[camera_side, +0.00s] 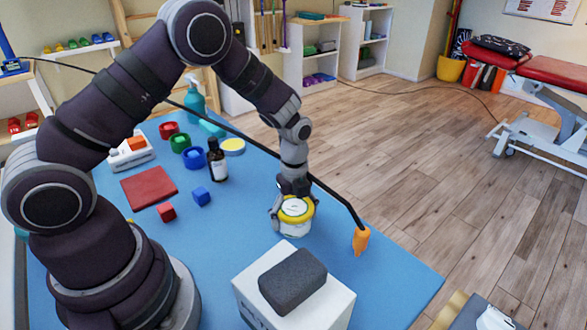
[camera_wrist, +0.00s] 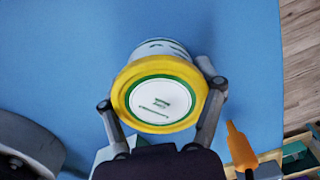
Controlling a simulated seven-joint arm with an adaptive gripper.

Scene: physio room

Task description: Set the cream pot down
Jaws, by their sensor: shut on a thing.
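The cream pot (camera_side: 295,222) is a white jar with a yellow-rimmed lid, on or just above the blue table top (camera_side: 340,275) toward its right side. I cannot tell whether its base touches the table. My gripper (camera_side: 292,207) is above it with its fingers shut on the pot's sides. In the wrist view, the pot (camera_wrist: 161,98) shows its white label with a green ring, and my gripper (camera_wrist: 162,100) has one finger on each side of it. The pot looks about upright in the side view.
A white box (camera_side: 292,292) with a dark grey block (camera_side: 292,281) on it stands in front. An orange object (camera_side: 360,240) is right of the pot.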

